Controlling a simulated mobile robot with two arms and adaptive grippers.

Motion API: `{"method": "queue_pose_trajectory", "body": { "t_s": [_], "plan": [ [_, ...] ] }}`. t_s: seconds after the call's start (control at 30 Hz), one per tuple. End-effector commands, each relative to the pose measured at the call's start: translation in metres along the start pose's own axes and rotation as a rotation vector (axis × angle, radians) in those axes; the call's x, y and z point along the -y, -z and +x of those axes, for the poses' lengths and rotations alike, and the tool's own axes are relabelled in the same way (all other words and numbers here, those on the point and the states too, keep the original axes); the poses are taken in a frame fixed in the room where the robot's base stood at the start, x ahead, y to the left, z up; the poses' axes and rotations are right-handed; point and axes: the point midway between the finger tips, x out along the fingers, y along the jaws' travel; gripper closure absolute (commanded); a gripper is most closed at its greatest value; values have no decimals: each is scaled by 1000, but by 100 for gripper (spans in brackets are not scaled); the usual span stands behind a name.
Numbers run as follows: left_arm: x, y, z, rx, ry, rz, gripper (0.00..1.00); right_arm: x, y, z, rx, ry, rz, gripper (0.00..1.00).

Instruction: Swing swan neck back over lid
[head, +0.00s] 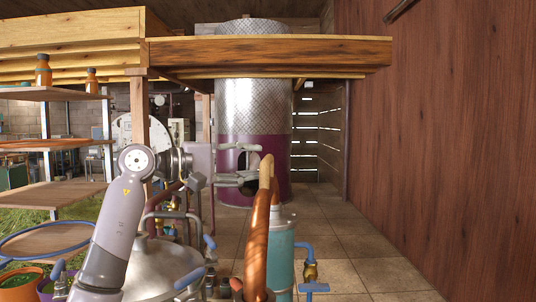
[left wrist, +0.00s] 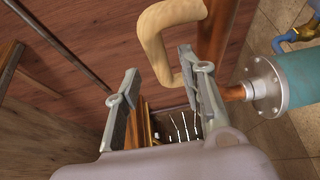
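The swan neck (head: 256,250) is a thick copper pipe that rises right of the lid in the head view. A tan wrapped grip (head: 266,172) is at its top. The domed metal lid (head: 160,268) is at the bottom, partly hidden by my left arm. My left gripper (head: 257,163) is open, its fingers apart and pointing right towards the tan grip. In the left wrist view the tan grip (left wrist: 153,40) loops around the open fingertips' area, and the copper neck (left wrist: 214,35) runs behind the right finger. Contact cannot be told. My right gripper is out of view.
A teal cylinder (head: 281,245) with a blue-handled brass valve (head: 311,272) stands right of the neck. A large patterned tank (head: 252,110) is behind. Wooden shelves (head: 60,190) are at the left. The tiled floor (head: 345,245) at the right is clear up to the wooden wall.

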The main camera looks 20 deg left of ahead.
Motion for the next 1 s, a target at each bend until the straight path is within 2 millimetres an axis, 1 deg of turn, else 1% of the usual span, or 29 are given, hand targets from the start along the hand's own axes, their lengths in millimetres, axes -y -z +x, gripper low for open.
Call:
{"method": "queue_pose_trajectory", "body": {
  "t_s": [0.03, 0.1, 0.2, 0.3, 0.43, 0.67, 0.83, 1.0],
  "plan": [
    [-3, -1, 11, 4, 0, -3, 63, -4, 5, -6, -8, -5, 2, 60],
    [-2, -1, 22, 4, 1, -3, 63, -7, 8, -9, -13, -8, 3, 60],
    [-2, 0, 35, 3, -1, -3, 63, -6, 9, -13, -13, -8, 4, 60],
    [-1, 0, 43, 2, 0, -2, 63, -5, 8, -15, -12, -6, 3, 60],
    [0, 0, 47, 1, 1, -1, 63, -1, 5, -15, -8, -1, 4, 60],
    [0, 0, 47, 0, 1, -1, 63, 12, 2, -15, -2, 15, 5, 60],
    [0, 0, 47, 0, 0, -1, 74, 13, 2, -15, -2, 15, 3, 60],
    [0, 0, 47, 0, 0, -1, 86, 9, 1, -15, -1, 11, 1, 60]
  ]
}}
